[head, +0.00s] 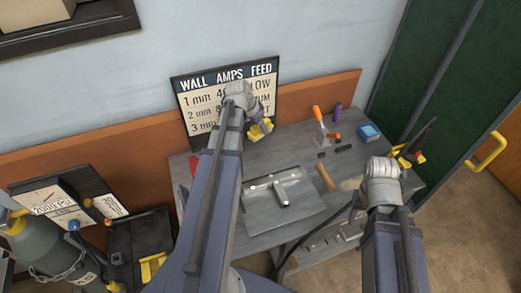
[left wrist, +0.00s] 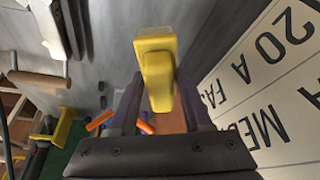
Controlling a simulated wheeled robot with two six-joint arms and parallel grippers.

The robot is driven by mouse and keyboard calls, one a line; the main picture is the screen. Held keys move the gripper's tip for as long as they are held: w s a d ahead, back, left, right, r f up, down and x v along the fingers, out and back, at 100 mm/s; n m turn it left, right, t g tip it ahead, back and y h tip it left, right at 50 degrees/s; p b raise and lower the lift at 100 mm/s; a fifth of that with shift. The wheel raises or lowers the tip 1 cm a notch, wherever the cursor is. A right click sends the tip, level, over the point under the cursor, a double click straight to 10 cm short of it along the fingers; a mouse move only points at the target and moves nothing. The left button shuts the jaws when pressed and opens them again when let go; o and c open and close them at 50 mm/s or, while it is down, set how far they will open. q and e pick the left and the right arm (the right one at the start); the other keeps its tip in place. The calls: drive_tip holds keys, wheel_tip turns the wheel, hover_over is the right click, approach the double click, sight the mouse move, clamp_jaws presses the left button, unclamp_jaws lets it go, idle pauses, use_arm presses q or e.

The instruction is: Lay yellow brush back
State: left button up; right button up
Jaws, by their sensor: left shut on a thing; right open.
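The yellow brush (left wrist: 156,65) is held between the dark fingers of my left gripper (left wrist: 158,100), filling the middle of the left wrist view. In the head view, my left gripper (head: 262,127) is over the back left of the grey table (head: 228,158), in front of the sign, and a yellow part of the brush (head: 257,133) shows there. I cannot make out its bristles. My right gripper (head: 408,158) is open near the table's right edge, with yellow and red patches around its tips.
A lettered sign (head: 190,100) stands behind. A grey cylinder (head: 50,250) stands at left.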

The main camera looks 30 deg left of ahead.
sight(252, 133)
use_arm(q)
drive_tip(key=shift+a, duration=0.1)
wheel_tip(252, 133, down, 10)
drive_tip(key=b, duration=1)
drive_tip(key=shift+f, duration=0.1)
drive_tip(key=shift+f, duration=0.15)
drive_tip(key=o, duration=1.2)
drive_tip(key=shift+p+v, duration=0.7)
drive_tip(key=shift+v, duration=0.2)
drive_tip(key=p+v, duration=0.9)
drive_tip(key=v, duration=0.1)
drive_tip(key=shift+r+p, duration=0.4)
